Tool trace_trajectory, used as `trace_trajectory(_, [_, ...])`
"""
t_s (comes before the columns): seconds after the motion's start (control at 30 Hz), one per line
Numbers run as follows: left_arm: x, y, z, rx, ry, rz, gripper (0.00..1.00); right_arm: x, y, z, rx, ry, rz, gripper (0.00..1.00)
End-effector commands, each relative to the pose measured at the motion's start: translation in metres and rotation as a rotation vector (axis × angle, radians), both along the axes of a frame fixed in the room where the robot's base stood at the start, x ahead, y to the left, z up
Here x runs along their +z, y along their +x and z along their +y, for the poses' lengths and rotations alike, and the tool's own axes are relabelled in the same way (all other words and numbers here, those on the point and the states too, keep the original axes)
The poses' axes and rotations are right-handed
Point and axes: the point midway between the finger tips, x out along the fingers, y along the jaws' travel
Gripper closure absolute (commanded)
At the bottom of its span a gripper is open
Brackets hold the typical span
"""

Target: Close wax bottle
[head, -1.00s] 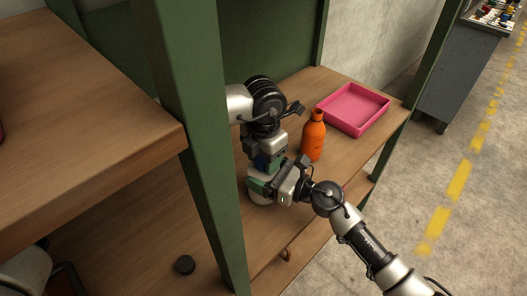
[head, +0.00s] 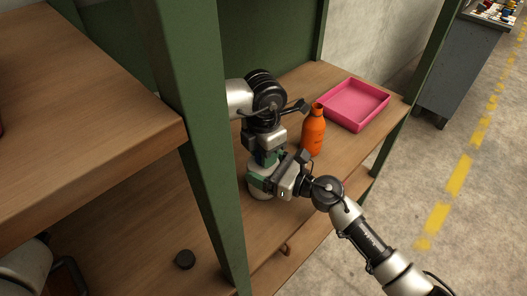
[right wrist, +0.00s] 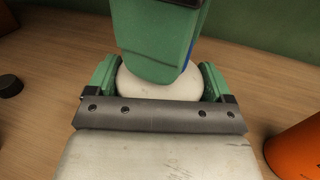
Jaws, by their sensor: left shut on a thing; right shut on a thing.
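A white rounded bottle (head: 261,193) stands on the shelf, mostly hidden by my grippers. The right wrist view shows its pale top (right wrist: 150,86) between the green fingers of my right gripper (right wrist: 160,82), which is shut on it. My left gripper (head: 266,158) points down from above, right over the bottle. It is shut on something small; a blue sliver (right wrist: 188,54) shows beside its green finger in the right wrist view. The held thing is mostly hidden, and I cannot tell whether it touches the bottle.
An orange bottle (head: 313,134) stands close to the right of my grippers. A pink tray (head: 352,123) lies behind it. A small black round piece (head: 184,260) lies on the shelf at the front left. A green post (head: 205,150) rises left of my arms.

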Motion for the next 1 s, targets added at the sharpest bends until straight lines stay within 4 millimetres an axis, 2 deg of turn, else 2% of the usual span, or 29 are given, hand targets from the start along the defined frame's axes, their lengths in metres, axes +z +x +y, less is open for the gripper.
trace_trajectory(0.03, [0.000,0.001,0.000,0.002,0.001,-0.001,0.62,-0.001,0.000,0.000,0.001,0.000,0.001,0.84])
trace_trajectory(0.2, [0.000,0.000,0.000,0.003,0.001,-0.001,0.36,-0.001,0.000,0.000,0.001,0.000,0.001,0.84])
trace_trajectory(0.23, [0.000,0.000,0.000,0.003,0.000,0.000,0.34,-0.001,0.000,0.000,0.001,0.000,0.001,0.84])
trace_trajectory(0.47, [0.001,-0.001,-0.001,0.000,-0.001,0.002,0.34,-0.001,0.000,0.000,0.001,0.000,0.001,0.84])
trace_trajectory(0.57, [0.008,-0.001,-0.001,-0.001,-0.003,0.000,0.34,-0.001,0.000,0.000,0.000,0.000,0.001,0.84])
trace_trajectory(0.67, [0.023,0.000,-0.001,-0.001,-0.004,-0.002,0.34,-0.001,0.000,0.000,0.000,0.000,0.001,0.84])
trace_trajectory(1.0, [0.093,0.001,0.001,0.005,0.001,-0.004,0.34,-0.001,0.000,0.000,0.001,0.000,0.001,0.84])
